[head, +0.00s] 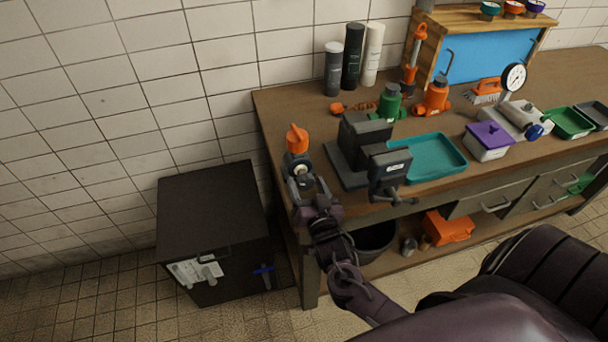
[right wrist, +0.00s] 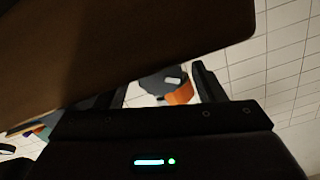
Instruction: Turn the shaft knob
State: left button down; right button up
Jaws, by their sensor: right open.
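The shaft knob (head: 297,138) is orange and sits on top of a dark fitting with a pale round face (head: 300,170), at the left end of the workbench. My right gripper (head: 304,187) is just in front of and below the knob, close to the fitting; whether it touches is unclear. In the right wrist view the gripper (right wrist: 163,80) is open, and an orange piece (right wrist: 180,95), likely the knob, shows beyond the fingers with a dark part beside it. A brown slab hides much of that view. My left gripper is not in view.
A grey vise (head: 385,165) stands right of the fitting on the wooden workbench (head: 285,100). A teal tray (head: 430,158) and a purple-lidded box (head: 488,135) lie further right. A black cabinet (head: 210,220) stands on the floor to the left.

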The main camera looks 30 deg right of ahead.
aim_at(307, 185)
jog(key=shift+x, duration=1.25)
jog(key=shift+w, duration=0.3)
jog(key=c, duration=1)
jog(key=shift+r+n+p, duration=0.1)
jog(key=shift+n+p, duration=0.65)
jog(key=shift+n, duration=0.25)
jog(key=n+p, duration=0.1)
jog(key=n, duration=0.2)
jog(key=shift+n, duration=0.3)
